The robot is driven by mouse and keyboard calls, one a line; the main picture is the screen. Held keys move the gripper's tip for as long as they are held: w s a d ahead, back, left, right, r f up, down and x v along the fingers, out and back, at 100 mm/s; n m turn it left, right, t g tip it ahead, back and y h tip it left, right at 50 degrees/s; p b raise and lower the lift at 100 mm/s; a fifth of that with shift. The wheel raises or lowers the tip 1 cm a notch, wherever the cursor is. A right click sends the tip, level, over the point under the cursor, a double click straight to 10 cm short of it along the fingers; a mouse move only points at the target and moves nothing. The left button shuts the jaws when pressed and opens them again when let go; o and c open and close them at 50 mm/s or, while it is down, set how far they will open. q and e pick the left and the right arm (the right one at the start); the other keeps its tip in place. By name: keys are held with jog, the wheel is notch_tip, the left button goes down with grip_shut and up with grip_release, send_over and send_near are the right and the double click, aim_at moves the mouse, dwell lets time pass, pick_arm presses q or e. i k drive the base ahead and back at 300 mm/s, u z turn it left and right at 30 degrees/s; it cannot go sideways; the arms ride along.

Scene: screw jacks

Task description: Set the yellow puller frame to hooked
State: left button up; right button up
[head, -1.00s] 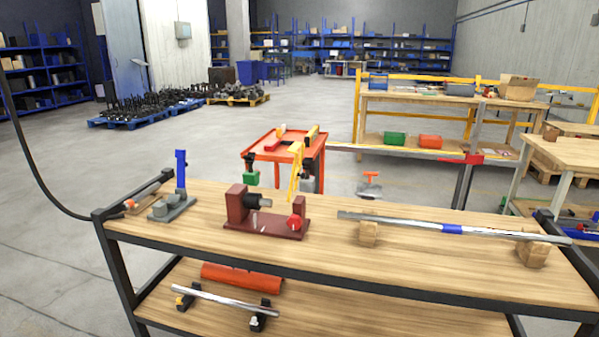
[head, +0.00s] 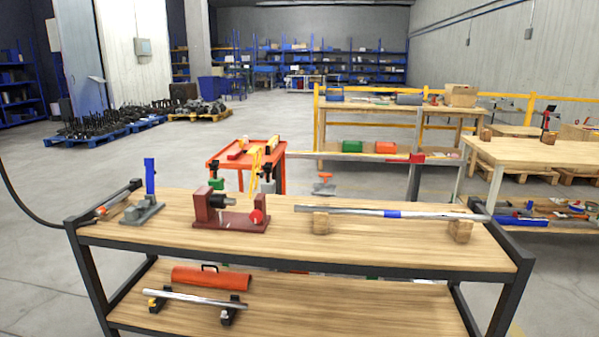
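A slim yellow upright piece (head: 256,163), which looks like the puller frame, stands behind the back edge of the front bench, in line with the orange-red cart (head: 216,156). It is small, and I cannot tell what it rests on or whether it is hooked. In front of it on the bench is a dark red fixture (head: 203,206) with a grey-black shaft (head: 222,199) and a bright red knob (head: 257,217). Neither of my grippers shows in the head view.
The front bench (head: 400,247) also carries a grey base with a blue upright (head: 150,176) and a long bar (head: 350,211) on wooden blocks. Its lower shelf holds an orange half-pipe (head: 205,279). Open floor (head: 35,210) lies to the left.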

aim_at(256, 173)
jog(key=z, duration=0.35)
jog(key=i, duration=1.15)
jog(key=u, duration=0.2)
